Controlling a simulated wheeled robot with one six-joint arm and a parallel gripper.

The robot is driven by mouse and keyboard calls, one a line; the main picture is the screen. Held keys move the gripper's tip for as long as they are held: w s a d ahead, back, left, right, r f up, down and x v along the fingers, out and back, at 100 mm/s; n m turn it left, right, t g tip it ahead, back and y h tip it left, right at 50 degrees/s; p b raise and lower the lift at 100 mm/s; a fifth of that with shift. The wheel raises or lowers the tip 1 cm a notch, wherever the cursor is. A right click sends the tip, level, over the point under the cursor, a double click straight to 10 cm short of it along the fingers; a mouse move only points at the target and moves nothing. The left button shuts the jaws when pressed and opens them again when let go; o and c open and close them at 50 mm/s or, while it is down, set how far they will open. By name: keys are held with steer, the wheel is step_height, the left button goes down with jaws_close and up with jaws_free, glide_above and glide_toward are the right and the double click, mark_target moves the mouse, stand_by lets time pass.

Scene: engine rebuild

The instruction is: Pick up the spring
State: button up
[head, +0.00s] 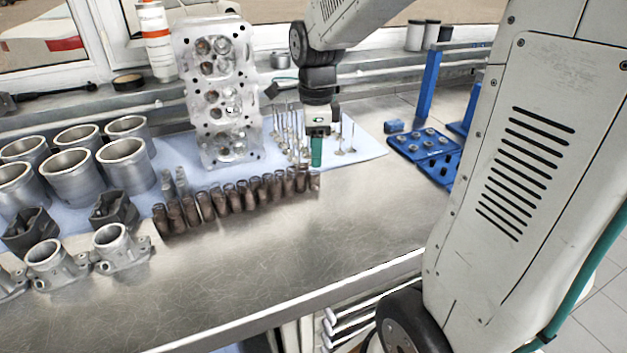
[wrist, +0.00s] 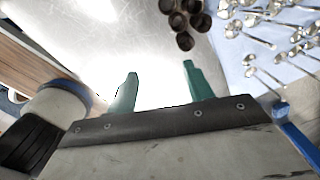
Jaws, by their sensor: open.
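A row of several brown, upright cylinders that look like coil springs (head: 240,195) stands on the steel bench, in front of the cylinder head. The right end of the row (head: 314,181) is just below my gripper (head: 316,152) in the head view. In the wrist view, a few dark round spring tops (wrist: 184,40) show at the top, beyond the fingertips. My gripper (wrist: 160,72) has its two green fingers apart, with only bare bright bench between them. It touches no spring that I can see. The coils are too small to make out.
Several valves (head: 290,130) stand on the pale blue mat (head: 368,142) behind the springs, beside the cylinder head (head: 215,90). Metal cylinder liners (head: 70,178) crowd the left. A blue tray (head: 425,146) lies at right. The bench front (head: 300,250) is clear.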

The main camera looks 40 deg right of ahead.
mark_target(314, 174)
steer(key=w+d+f+m, duration=0.1)
steer(key=f, duration=0.2)
steer(key=w+f+m, duration=0.2)
steer(key=f, duration=0.2)
steer(key=w+d+f+m, duration=0.1)
steer(key=f+m, duration=0.1)
steer(key=f, duration=0.2)
steer(key=shift+w+d, duration=0.15)
steer(key=shift+d, duration=0.15)
steer(key=c, duration=1.1)
